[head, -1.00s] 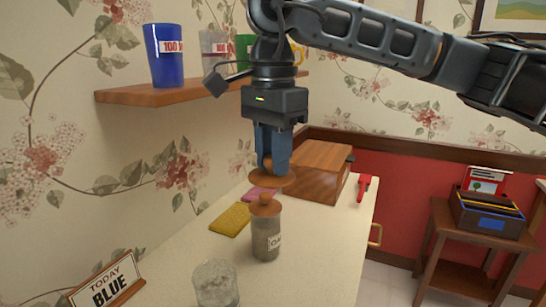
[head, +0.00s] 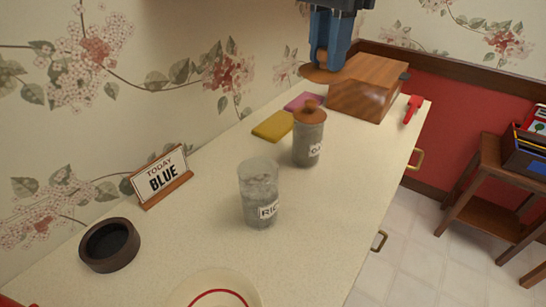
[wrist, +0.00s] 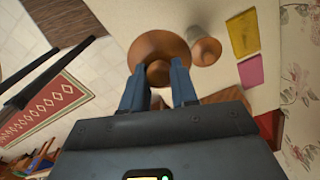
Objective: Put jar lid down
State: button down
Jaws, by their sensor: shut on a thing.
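My gripper (head: 328,62) is shut on the knob of a round brown wooden jar lid (head: 315,75), at the top of the head view. In the wrist view the lid (wrist: 150,50) hangs between the blue fingertips (wrist: 158,78), above the counter. A glass jar labelled RIC (head: 259,188) stands upright and uncovered in the middle of the counter, nearer than the lid. A second jar (head: 308,146), its label partly hidden, stands behind it with its own brown lid (head: 310,112) on.
The pale counter (head: 215,230) is clear around the open jar. Yellow (head: 273,126) and pink (head: 303,102) cloths lie near the wall. A wooden box (head: 368,85), red item (head: 412,108), BLUE sign (head: 161,178), dark round dish (head: 109,245) and pale bowl (head: 180,300) also stand there.

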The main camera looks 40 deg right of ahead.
dwell(0.5)
jog(key=s+d+f+n+b, duration=0.1)
jog(key=s+d+f+b, duration=0.75)
jog(key=s+f, duration=0.75)
jog(key=w+a+f+p, duration=0.1)
jog(key=w+a+f, duration=0.1)
jog(key=w+a+f+p, duration=0.1)
jog(key=w+a+f, duration=0.1)
jog(key=w+f, duration=0.1)
jog(key=w+a+f+p, duration=0.2)
jog(key=w, duration=0.1)
jog(key=shift+w+a+f, duration=0.15)
jog(key=shift+a+f, duration=0.05)
jog(key=shift+f, duration=0.05)
notch_tip(320, 180, down, 4)
jog(key=shift+r+p, duration=0.2)
jog(key=shift+p, duration=0.15)
jog(key=shift+f, duration=0.25)
jog(key=shift+f+b, duration=0.2)
jog(key=shift+b, duration=0.1)
jog(key=c, duration=0.9)
grip_release()
jog(key=shift+r, duration=0.1)
jog(key=shift+o, duration=0.2)
